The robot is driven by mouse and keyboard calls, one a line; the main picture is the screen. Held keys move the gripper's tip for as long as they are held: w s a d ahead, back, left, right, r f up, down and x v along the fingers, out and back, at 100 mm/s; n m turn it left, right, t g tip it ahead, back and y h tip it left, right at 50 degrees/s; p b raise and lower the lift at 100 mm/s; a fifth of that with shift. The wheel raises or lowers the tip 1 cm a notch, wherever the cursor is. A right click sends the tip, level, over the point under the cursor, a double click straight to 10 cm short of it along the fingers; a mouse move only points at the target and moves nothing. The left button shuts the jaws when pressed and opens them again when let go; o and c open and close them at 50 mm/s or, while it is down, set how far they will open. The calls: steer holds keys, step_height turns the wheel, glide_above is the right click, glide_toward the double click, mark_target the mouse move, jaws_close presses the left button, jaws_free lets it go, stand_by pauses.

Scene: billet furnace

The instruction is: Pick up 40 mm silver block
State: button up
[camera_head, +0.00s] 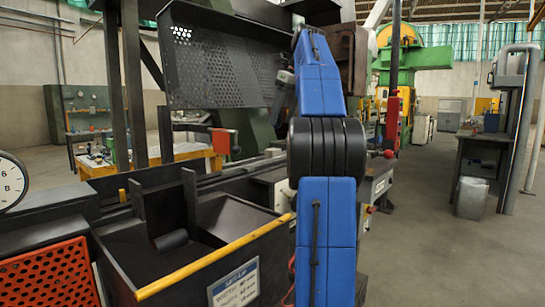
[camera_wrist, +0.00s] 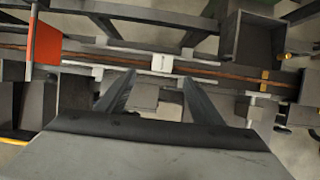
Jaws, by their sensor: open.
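In the wrist view, the two fingers of my gripper (camera_wrist: 157,80) are spread apart with a gap between them. A small pale block (camera_wrist: 162,63) with a faint dark mark lies on a rail just beyond the fingertips, roughly centred on the gap. It looks like the silver block, but I cannot confirm its size or identity. The fingers do not appear to hold it. Grey box-like shapes (camera_wrist: 147,96) show below, between the fingers. In the head view, my blue arm covers the middle, and I cannot make out the block there.
In the wrist view, a long rail with a brown strip (camera_wrist: 110,60) runs across. An orange-red panel (camera_wrist: 44,43) stands at left and an open dark box (camera_wrist: 252,40) at right. In the head view, a black bin has a yellow edge (camera_head: 215,258); open floor (camera_head: 440,260) lies right.

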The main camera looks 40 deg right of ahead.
glide_above(273, 149)
steer(key=s, duration=0.2)
step_height(273, 149, down, 6)
steer(key=shift+s+a+f, duration=0.1)
steer(key=shift+d+x, duration=0.15)
steer(key=shift+x, duration=1.15)
steer(key=shift+d+x, duration=0.2)
steer(key=shift+x, duration=1.1)
steer(key=shift+s, duration=0.1)
steer(key=c, duration=1.4)
steer(key=shift+c, duration=0.2)
